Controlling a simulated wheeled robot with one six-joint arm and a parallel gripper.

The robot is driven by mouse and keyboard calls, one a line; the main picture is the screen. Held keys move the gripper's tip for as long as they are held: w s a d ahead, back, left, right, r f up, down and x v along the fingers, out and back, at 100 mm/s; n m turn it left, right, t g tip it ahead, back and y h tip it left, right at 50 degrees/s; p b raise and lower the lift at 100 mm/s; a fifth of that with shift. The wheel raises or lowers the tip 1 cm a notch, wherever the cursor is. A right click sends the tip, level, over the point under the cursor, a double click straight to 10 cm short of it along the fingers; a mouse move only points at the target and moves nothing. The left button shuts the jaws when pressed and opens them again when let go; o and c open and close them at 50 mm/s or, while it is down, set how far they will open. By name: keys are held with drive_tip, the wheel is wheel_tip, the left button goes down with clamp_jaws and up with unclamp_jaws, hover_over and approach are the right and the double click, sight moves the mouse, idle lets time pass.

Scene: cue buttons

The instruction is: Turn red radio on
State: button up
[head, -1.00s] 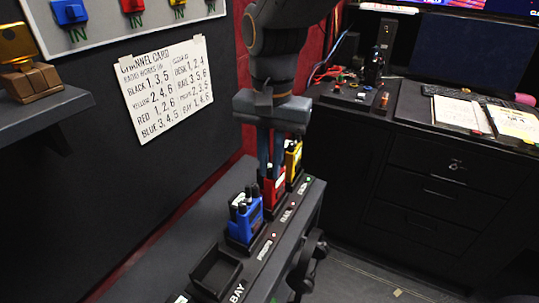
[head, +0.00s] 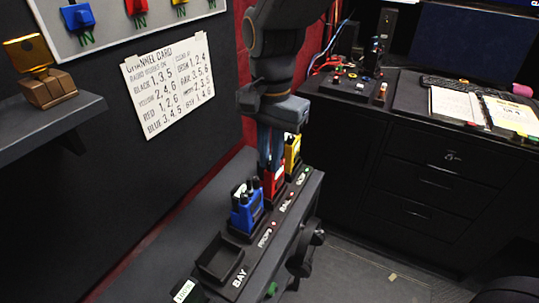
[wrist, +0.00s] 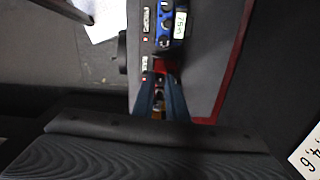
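The red radio (head: 274,181) stands upright in a slot of the dark charger rack, between a blue radio (head: 247,212) and a yellow radio (head: 292,155). My gripper (head: 271,165) points down at the red radio's top, and its two blue-grey fingers reach it. In the wrist view the fingers (wrist: 161,80) stand apart with a gap between them, and red of the radio (wrist: 161,66) shows at their tips. The fingers hide much of its top, so I cannot tell whether they grip it. The blue radio (wrist: 170,22) has a small light display.
An empty slot (head: 219,258) sits in front of the blue radio, by the BAY label. Small red and green lights line the rack's labels. A channel card (head: 167,85) hangs on the wall. A desk (head: 425,120) with papers stands at the right.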

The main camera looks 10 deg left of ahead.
drive_tip(key=o, duration=0.4)
drive_tip(key=shift+c, duration=0.2)
drive_tip(key=shift+r, duration=0.1)
wheel_tip(320, 180, up, 8)
drive_tip(key=shift+f+b, duration=0.15)
drive_tip(key=shift+b, duration=0.5)
drive_tip(key=s+d+f+n, duration=0.1)
drive_tip(key=d+f+n, duration=0.1)
drive_tip(key=d+f, duration=0.6)
drive_tip(key=s+d+f+n+t, duration=0.1)
drive_tip(key=d+f, duration=0.7)
drive_tip(key=d, duration=0.8)
drive_tip(key=shift+s+n, duration=0.45)
drive_tip(key=shift+n, duration=0.65)
drive_tip(key=shift+a+r, duration=0.1)
